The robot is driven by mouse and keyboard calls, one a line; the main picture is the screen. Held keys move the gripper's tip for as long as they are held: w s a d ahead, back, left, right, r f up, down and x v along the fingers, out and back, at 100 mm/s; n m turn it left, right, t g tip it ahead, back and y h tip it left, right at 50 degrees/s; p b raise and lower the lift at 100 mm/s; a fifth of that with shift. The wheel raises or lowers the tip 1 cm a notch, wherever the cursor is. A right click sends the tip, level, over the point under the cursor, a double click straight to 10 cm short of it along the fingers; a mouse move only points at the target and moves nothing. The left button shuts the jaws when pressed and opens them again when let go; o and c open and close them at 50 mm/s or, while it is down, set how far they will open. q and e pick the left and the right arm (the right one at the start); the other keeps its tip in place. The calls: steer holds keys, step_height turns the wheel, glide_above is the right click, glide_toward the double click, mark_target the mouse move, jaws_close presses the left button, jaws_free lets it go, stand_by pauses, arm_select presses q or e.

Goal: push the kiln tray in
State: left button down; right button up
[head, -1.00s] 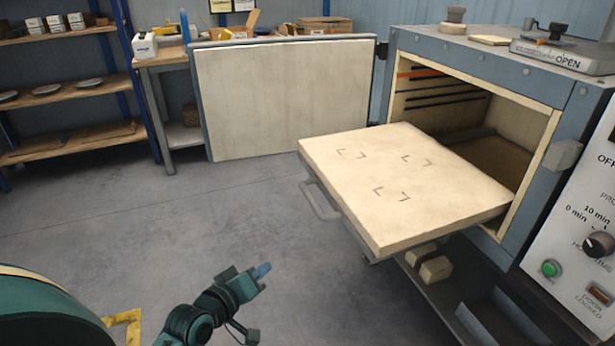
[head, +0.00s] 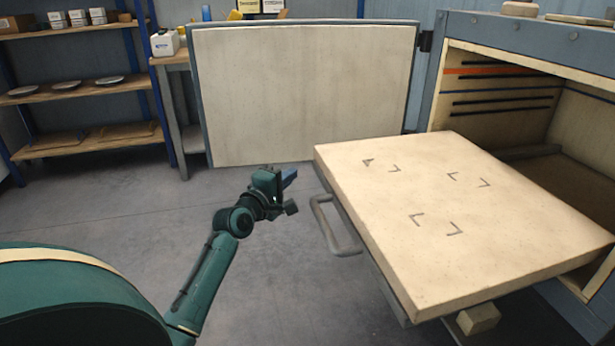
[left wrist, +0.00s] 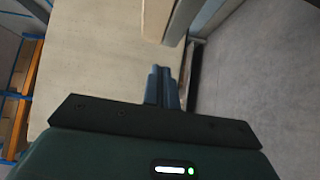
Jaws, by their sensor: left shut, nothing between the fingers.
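The kiln tray (head: 440,215) is a thick cream slab with dark corner marks on its top. It sticks far out of the kiln opening toward the left, and its top is bare. A grey loop handle (head: 338,228) is on its left front edge. My left gripper (head: 290,176) is just left of the tray and handle, apart from both. In the left wrist view, my left gripper's blue fingers (left wrist: 162,88) are together with nothing between them. My right gripper is in no view.
The kiln (head: 500,90) stands at the right with its opening uncovered. Its door (head: 305,95) is swung open at the back, behind my left gripper. Shelves (head: 75,90) with plates stand at the far left. The grey floor (head: 110,205) left of the tray is clear.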

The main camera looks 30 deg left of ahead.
mark_target(316, 165)
arm_select(q)
steer(key=w, duration=0.1)
steer(key=w+d, duration=0.1)
steer(key=w, duration=0.1)
steer(key=w+d, duration=0.1)
steer(key=shift+w+d, duration=0.15)
steer(key=shift+d, duration=0.1)
steer(key=shift+d, duration=0.1)
